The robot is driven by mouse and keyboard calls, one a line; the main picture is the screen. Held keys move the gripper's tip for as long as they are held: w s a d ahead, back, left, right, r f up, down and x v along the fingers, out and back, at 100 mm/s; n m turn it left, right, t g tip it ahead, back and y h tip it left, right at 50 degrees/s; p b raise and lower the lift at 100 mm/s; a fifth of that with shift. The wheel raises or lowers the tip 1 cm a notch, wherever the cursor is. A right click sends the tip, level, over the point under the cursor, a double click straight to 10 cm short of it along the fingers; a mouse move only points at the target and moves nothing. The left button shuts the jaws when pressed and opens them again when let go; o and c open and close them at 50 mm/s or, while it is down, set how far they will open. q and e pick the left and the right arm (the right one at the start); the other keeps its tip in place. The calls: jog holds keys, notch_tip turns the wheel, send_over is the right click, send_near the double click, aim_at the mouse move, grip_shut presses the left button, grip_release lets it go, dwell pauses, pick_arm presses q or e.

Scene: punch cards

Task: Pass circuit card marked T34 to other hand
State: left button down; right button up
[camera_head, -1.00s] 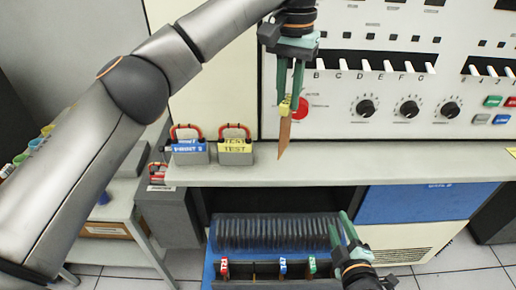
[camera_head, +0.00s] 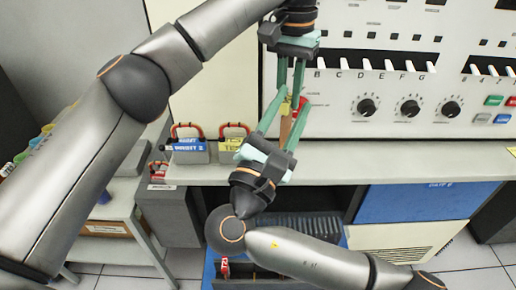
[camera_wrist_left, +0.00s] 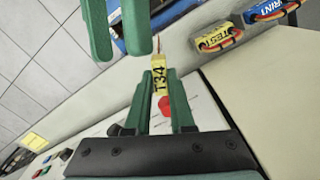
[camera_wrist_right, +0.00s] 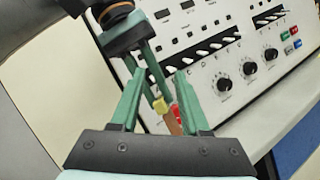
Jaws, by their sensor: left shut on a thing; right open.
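My left gripper (camera_head: 289,95) points down in front of the white panel and is shut on the circuit card marked T34 (camera_head: 286,124). The card hangs upright, brown with a yellow label; the label T34 reads in the left wrist view (camera_wrist_left: 159,82). My right gripper (camera_head: 285,118) has come up from below and is open, its green fingers on either side of the card's lower part. In the right wrist view the card (camera_wrist_right: 171,122) lies between the open fingers. Whether the right fingers touch it I cannot tell.
Two labelled card holders, blue (camera_head: 188,152) and yellow (camera_head: 232,142), stand on the grey shelf (camera_head: 400,170). The panel (camera_head: 340,100) with knobs and slots is close behind the grippers. Below, my right arm partly covers a blue rack holding a red-tagged card (camera_head: 225,266).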

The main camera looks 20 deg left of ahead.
aim_at(282, 120)
jog(key=s+a+f+n+g, duration=0.4)
jog(key=f+n, duration=0.2)
jog(key=n, duration=0.1)
jog(key=shift+y, duration=0.4)
jog(key=w, duration=0.3)
jog(key=w+d, duration=0.1)
jog(key=w, duration=0.3)
jog(key=w+d, duration=0.1)
jog(key=w, duration=0.3)
jog(key=shift+w+d+f, duration=0.1)
jog(key=shift+w+f, duration=0.05)
jog(key=shift+f, duration=0.05)
jog(key=shift+c, duration=0.3)
grip_shut()
pick_arm(q)
jog(key=c, duration=0.7)
grip_release()
